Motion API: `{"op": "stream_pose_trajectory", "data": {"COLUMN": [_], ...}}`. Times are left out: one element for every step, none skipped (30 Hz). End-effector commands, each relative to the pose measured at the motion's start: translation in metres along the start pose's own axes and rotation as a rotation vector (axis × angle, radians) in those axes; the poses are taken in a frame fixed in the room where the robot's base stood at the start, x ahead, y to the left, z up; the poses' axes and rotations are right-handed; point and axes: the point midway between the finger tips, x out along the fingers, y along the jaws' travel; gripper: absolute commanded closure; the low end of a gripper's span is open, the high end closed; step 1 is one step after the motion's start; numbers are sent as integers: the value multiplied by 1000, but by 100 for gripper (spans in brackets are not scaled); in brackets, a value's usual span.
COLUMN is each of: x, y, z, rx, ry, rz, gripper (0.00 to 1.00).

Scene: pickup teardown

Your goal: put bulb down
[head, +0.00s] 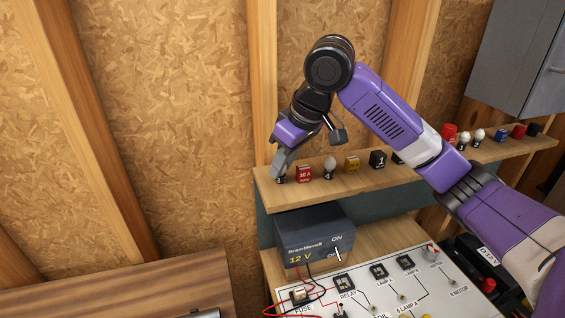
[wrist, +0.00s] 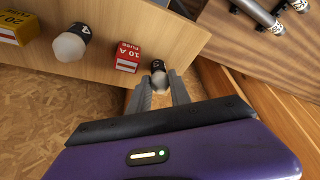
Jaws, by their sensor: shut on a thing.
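My gripper (head: 281,170) is at the left end of the wooden shelf (head: 400,174). In the wrist view, my gripper (wrist: 160,93) is shut on a bulb (wrist: 159,80) with a pale globe and a dark base. The bulb is at the shelf's end, beside the red 10 A fuse. I cannot tell whether its base touches the shelf. In the head view the fingers mostly hide this bulb. Another bulb (head: 330,166) stands on the shelf past the red fuse, and it also shows in the wrist view (wrist: 70,44).
The red 10 A fuse (head: 304,174) is close to my gripper. A yellow block (head: 352,164) and a black block (head: 377,159) stand further right. White bulbs (head: 478,135) and red parts are at the far end. A 12 V power box (head: 313,238) and circuit board (head: 385,285) are below.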

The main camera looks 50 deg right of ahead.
Motion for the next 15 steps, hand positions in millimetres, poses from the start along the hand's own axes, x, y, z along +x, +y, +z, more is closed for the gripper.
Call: {"op": "stream_pose_trajectory", "data": {"x": [1, 0, 0, 0, 0, 0, 0, 0, 0, 0, 0, 0, -1, -2, -4], "y": [0, 0, 0, 0, 0, 0, 0, 0, 0, 0, 0, 0, 0, 0, 0], "z": [0, 0, 0, 0, 0, 0, 0, 0, 0, 0, 0, 0, 0, -1, -1], "rx": [0, 0, 0, 0, 0, 0, 0, 0, 0, 0, 0, 0, 0, 0, 0], "ry": [0, 0, 0, 0, 0, 0, 0, 0, 0, 0, 0, 0, 0, 0, 0], "rz": [-1, 0, -1, -1, 0, -1, 0, 0, 0, 0, 0, 0, 0, 0, 0], "gripper": [70, 64, 56, 54, 54, 54, 54, 54, 54, 54, 54, 54, 54, 54, 54]}}
